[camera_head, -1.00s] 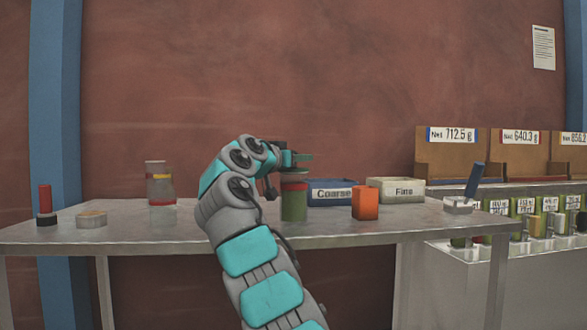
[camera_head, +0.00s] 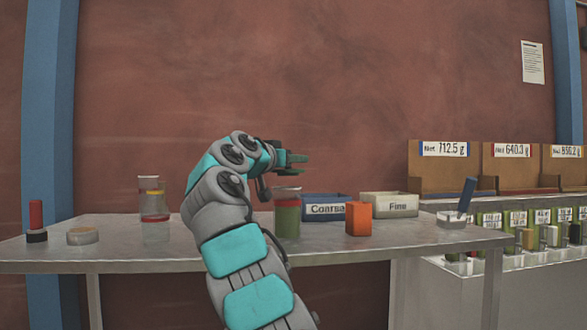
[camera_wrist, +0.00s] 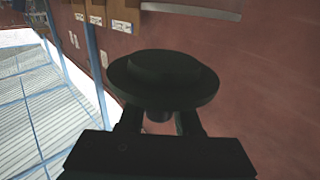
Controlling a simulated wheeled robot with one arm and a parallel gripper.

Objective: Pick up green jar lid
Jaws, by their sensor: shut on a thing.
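The green jar lid (camera_wrist: 163,75) is a dark, round disc in the wrist view, with a stub on the side toward my gripper (camera_wrist: 160,122). The fingers are shut on that stub. In the head view, my gripper (camera_head: 280,158) holds the lid above the green-filled jar (camera_head: 287,220). That jar stands upright on the table with a red band near its open-looking top. A gap shows between the jar and what I hold. My arm hides part of the table left of the jar.
On the table (camera_head: 115,258), an orange block (camera_head: 358,219), a "Coarse" bin (camera_head: 327,209) and a "Fine" bin (camera_head: 390,205) stand right of the jar. A clear jar (camera_head: 154,208) stands left. Labelled shelves (camera_head: 437,178) are at the right.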

